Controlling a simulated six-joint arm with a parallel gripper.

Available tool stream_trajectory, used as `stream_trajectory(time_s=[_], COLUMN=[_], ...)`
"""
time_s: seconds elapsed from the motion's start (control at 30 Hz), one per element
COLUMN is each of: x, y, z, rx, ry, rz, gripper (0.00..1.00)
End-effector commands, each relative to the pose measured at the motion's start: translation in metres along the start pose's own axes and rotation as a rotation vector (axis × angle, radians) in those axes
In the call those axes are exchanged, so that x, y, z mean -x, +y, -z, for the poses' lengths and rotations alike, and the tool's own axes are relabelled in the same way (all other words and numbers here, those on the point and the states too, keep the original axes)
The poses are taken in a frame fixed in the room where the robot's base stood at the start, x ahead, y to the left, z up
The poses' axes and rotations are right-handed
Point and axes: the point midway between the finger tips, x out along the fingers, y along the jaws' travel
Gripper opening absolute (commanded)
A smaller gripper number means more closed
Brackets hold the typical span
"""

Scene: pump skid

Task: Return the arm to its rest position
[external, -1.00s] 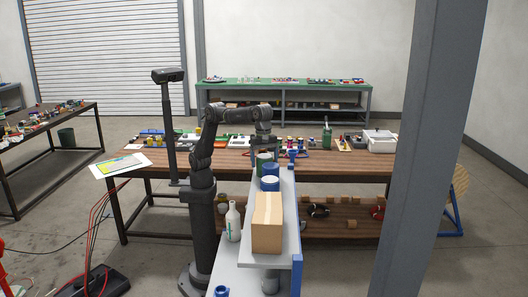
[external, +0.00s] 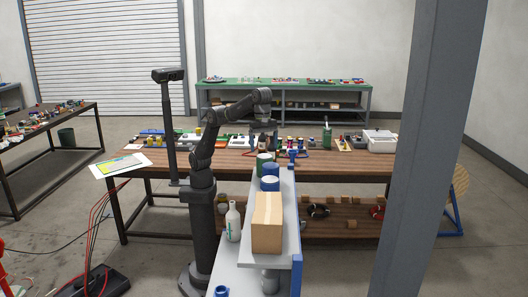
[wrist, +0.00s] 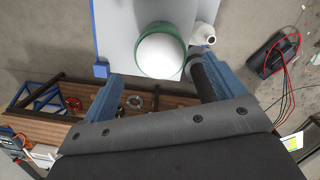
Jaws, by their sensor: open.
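My gripper (external: 263,146) is open and empty, pointing down just above a green cylinder with a white top (external: 264,160). In the wrist view my gripper (wrist: 155,78) has its two blue-grey fingers spread wide, and the green-rimmed white top (wrist: 162,52) shows beyond and between them. The cylinder stands upright on the narrow grey skid shelf (external: 287,215). My arm is bent at the elbow and reaches to the right over the shelf.
Blue cylinders (external: 270,178) and a cardboard box (external: 267,222) stand on the same shelf. A white bottle (external: 233,222) stands lower, beside my arm. A wooden workbench (external: 345,165) lies behind, and a grey post (external: 425,150) rises at the right.

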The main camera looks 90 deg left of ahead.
Motion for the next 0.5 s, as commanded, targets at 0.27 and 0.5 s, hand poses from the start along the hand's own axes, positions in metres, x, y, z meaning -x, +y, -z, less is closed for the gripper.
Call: stream_trajectory(time_s=[0.27,0.5], x=[-0.014,-0.045], y=[0.000,0.000], z=[0.000,0.001], rx=[-0.001,-0.001], ry=[0.000,0.000], rz=[0.000,0.001], gripper=[0.87,0.87])
